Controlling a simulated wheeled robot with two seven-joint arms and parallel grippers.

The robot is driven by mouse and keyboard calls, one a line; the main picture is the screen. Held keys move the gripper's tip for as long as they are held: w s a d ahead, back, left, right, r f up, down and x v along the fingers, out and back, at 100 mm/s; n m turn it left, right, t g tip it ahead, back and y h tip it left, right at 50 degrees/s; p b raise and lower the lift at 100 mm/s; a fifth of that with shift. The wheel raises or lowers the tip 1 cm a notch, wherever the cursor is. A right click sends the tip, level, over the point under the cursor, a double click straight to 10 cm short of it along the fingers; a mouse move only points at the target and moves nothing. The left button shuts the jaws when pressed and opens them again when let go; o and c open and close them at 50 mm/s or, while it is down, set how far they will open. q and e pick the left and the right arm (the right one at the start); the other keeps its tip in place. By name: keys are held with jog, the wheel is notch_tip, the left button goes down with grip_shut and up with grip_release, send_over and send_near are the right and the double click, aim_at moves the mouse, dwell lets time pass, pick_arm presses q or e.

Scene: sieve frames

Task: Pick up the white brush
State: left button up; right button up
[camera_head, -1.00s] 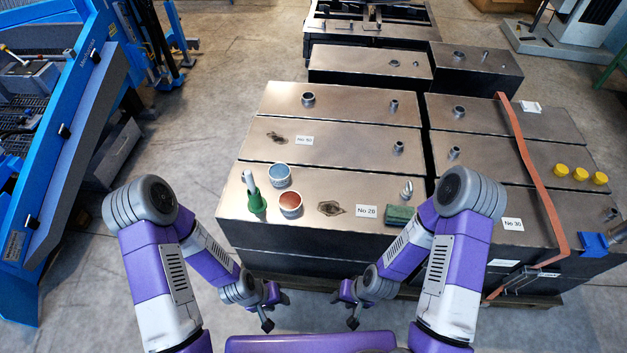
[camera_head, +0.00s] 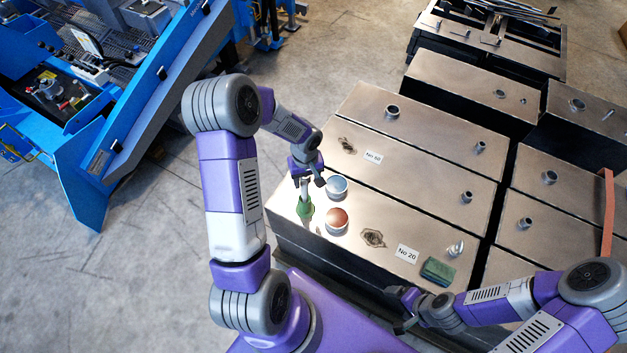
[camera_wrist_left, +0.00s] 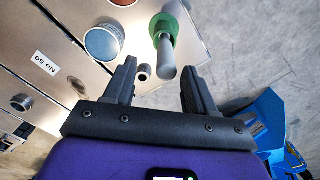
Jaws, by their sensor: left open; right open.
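The white brush (camera_head: 304,190) stands upright with its pale handle up in a green holder (camera_head: 305,210), near the left end of the front metal box. In the left wrist view, the brush handle (camera_wrist_left: 166,58) points towards the gap between the open fingers, and the green holder (camera_wrist_left: 184,32) is beyond it. My left gripper (camera_head: 306,182) is open and empty at the top of the handle, partly covering it in the head view. I see no grip on the brush. My right gripper (camera_head: 400,308) is open and empty at the front edge of the box.
A blue-lidded can (camera_head: 337,186) and a red-brown-topped can (camera_head: 337,221) stand just right of the brush.

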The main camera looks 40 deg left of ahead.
aim_at(304, 190)
pick_arm(q)
jog(key=shift+a+f, duration=0.25)
jog(key=shift+f, duration=0.05)
jog(key=f, duration=0.4)
jog(key=f+b, duration=0.1)
jog(key=f, duration=0.1)
jog(key=shift+s+a+f, duration=0.15)
jog(key=shift+s+f, duration=0.1)
jog(key=shift+s, duration=0.05)
grip_shut()
